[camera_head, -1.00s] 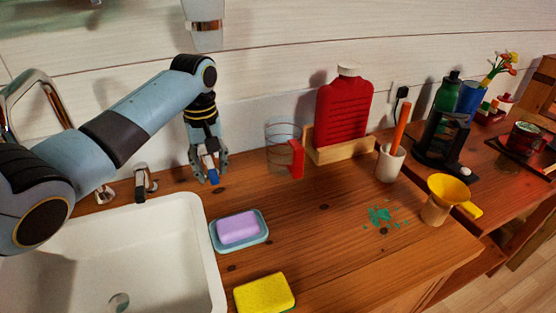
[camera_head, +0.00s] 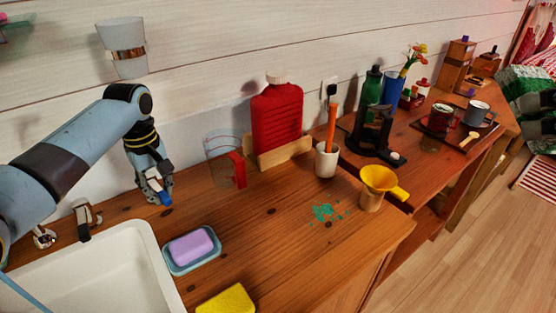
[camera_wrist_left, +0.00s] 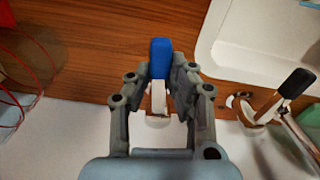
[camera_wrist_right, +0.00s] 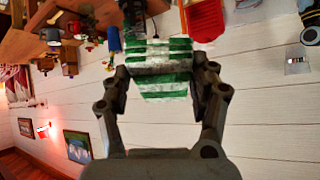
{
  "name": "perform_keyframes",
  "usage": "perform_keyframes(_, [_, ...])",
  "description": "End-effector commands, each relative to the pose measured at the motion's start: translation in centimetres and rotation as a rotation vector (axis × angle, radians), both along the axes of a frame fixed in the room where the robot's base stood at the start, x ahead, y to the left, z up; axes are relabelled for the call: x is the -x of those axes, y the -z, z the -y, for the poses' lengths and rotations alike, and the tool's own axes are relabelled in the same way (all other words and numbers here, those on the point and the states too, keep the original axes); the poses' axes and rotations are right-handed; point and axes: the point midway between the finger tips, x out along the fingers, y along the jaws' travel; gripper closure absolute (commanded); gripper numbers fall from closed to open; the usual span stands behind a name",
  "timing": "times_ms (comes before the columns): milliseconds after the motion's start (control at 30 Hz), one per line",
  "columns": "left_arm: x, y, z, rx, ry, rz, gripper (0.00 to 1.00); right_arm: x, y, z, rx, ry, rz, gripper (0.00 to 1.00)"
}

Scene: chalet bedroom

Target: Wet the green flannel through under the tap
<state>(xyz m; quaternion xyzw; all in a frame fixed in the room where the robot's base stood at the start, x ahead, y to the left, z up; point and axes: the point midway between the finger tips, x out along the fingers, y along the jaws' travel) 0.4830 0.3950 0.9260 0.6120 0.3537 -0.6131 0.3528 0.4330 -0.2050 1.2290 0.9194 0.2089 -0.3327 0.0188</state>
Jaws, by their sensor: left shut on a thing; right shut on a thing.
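The flannel (camera_wrist_right: 160,68), with green and white stripes, hangs between the fingertips of my right gripper (camera_wrist_right: 160,75). Green cloth (camera_head: 522,80) also shows at the right edge of the head view, with dark gripper parts (camera_head: 540,108) against it. My left gripper (camera_head: 157,192) is at the back of the counter, right of the basin. It is shut on a small white lever with a blue tip (camera_wrist_left: 160,62). A dark-handled chrome fitting (camera_head: 86,216) stands behind the basin (camera_head: 140,245).
A purple soap (camera_head: 192,245) lies in a blue dish, with a yellow sponge (camera_head: 228,300) in front. A clear jug (camera_head: 224,160), a red bottle (camera_head: 277,115) and a pot (camera_head: 326,160) stand behind. The counter between is mostly clear, with green flecks (camera_head: 325,212).

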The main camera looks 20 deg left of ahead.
Motion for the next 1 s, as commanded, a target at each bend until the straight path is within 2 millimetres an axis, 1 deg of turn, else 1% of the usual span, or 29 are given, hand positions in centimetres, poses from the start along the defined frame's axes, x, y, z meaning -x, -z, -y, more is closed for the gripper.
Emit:
perform_keyframes(33, [-0.1, -0.3, 0.0, 0.000, -0.010, 0.001, 1.00, 0.0, -0.4, 0.0, 0.000, 0.000, 0.000, 0.65])
perform_keyframes(333, [-0.2, 0.0, 0.0, -0.001, -0.017, 0.004, 1.00, 0.0, -0.2, 0.0, 0.000, 0.000, 0.000, 0.65])
perform_keyframes(367, [-0.2, 0.0, 0.0, -0.001, -0.017, 0.004, 0.80, 0.0, -0.2, 0.0, 0.000, 0.000, 0.000, 0.65])
perform_keyframes(500, [-0.2, 0.0, 0.0, -0.002, -0.016, 0.003, 0.61, 0.0, -0.3, 0.0, 0.000, 0.000, 0.000, 0.65])
perform_keyframes(533, [-0.2, 0.0, 0.0, -0.001, -0.016, 0.003, 0.60, 0.0, -0.3, 0.0, 0.000, 0.000, 0.000, 0.65])
perform_keyframes(767, [-0.2, 0.0, 0.0, 0.000, -0.016, 0.002, 0.60, 0.0, -0.3, 0.0, 0.000, 0.000, 0.000, 0.65])
perform_keyframes(833, [-0.2, -0.3, 0.0, 0.000, -0.016, 0.002, 0.60, 0.0, -0.3, 0.0, 0.000, 0.000, 0.000, 0.65])
perform_keyframes(933, [-0.3, -1.5, 0.0, -0.001, -0.016, 0.005, 0.60, 0.0, -0.3, 0.0, 0.000, 0.000, 0.000, 0.65])
perform_keyframes(1000, [-0.3, -2.8, 0.0, -0.001, -0.014, 0.005, 0.60, 0.0, -0.3, 0.0, 0.000, 0.000, 0.000, 0.65])
